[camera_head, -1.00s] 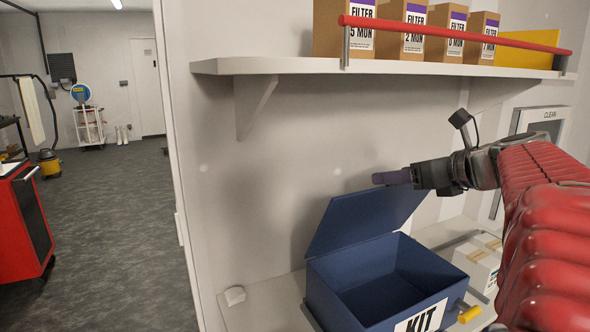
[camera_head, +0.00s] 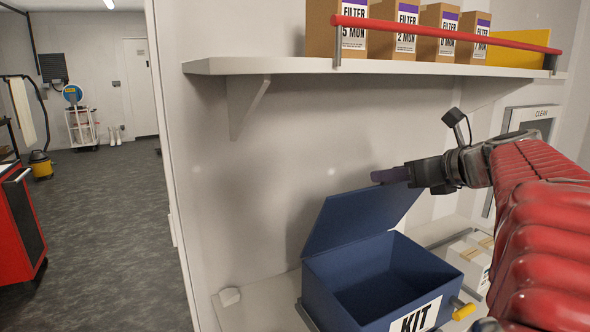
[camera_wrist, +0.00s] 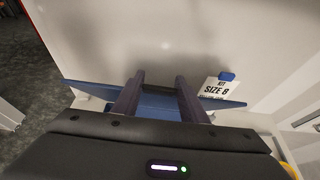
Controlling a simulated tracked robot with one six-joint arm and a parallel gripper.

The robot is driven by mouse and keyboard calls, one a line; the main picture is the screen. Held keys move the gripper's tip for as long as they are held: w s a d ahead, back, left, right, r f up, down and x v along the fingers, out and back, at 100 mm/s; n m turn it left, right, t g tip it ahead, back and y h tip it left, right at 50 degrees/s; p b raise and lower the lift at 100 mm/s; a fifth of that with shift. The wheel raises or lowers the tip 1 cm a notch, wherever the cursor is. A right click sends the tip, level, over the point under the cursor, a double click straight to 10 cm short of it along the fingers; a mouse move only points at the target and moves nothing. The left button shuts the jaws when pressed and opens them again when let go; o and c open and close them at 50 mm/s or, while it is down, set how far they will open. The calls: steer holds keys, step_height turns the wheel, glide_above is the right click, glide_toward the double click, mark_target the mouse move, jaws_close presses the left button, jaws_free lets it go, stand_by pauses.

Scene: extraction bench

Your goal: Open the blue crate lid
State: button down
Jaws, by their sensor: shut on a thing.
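The blue crate (camera_head: 345,285) stands on the white counter, with its open inside and a KIT label on its front. Its blue lid (camera_head: 350,218) is raised, hinged at the back left and tilted up steeply. My gripper (camera_head: 385,176) is at the lid's upper edge, with its dark fingers pointing left. In the wrist view the lid (camera_wrist: 90,93) runs across behind my fingers (camera_wrist: 160,92). A dark bar lies between them, and they are shut on the lid at its edge; the exact contact is hard to make out.
A white shelf (camera_head: 290,66) with filter boxes (camera_head: 390,30) and a red rail (camera_head: 440,30) hangs above. A white carton (camera_head: 470,262) stands right of the crate. A yellow-ended handle (camera_head: 463,311) projects at the crate's front right.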

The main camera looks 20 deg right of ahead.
steer(key=shift+w+a+r, duration=0.15)
steer(key=shift+w, duration=0.2)
steer(key=w+r, duration=0.2)
steer(key=w, duration=1.1)
steer(key=shift+w+a+r, duration=0.15)
steer(key=shift+a, duration=0.05)
steer(key=c, duration=1.1)
jaws_free()
